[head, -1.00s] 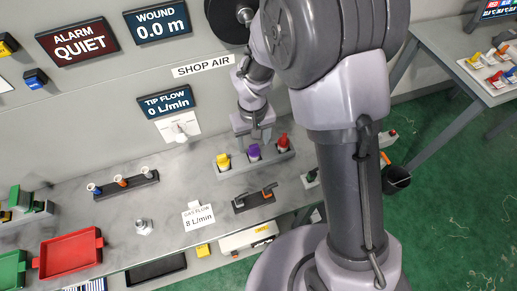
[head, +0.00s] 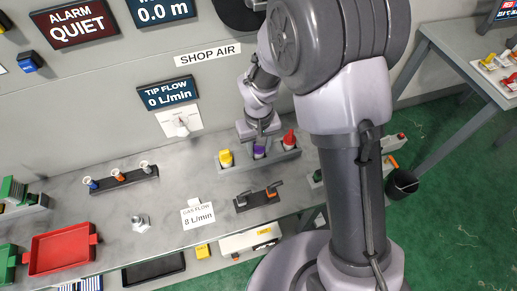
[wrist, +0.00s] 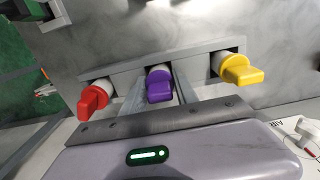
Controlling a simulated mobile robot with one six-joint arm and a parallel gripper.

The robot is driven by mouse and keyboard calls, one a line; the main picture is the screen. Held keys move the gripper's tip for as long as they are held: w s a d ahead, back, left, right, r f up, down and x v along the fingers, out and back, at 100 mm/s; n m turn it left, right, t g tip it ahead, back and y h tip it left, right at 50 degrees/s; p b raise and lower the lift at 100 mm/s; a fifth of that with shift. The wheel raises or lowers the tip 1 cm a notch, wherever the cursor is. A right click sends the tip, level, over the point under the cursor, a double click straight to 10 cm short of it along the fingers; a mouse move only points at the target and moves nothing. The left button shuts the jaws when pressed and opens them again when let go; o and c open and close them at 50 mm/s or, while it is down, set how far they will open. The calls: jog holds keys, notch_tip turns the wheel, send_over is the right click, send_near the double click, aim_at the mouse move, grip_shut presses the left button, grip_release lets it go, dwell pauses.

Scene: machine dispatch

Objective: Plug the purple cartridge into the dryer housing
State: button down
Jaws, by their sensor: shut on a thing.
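The purple cartridge (head: 259,153) stands in the middle of a grey rack (head: 236,169) on the bench, between a yellow cartridge and a red one. In the wrist view its purple cap (wrist: 159,86) shows between my two fingers. My gripper (head: 261,139) is over the rack and shut on the purple cartridge, whose lower part is still at the rack's middle slot. I cannot pick out the dryer housing for sure in either view.
The yellow cartridge (wrist: 240,70) and red cartridge (wrist: 92,99) stand close on either side. A black holder with orange and grey parts (head: 257,199) lies in front. A small rack (head: 122,181), a metal fitting (head: 140,222) and a red tray (head: 62,247) are to the left.

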jog(key=shift+r+p, duration=2.8)
jog(key=shift+r, duration=1)
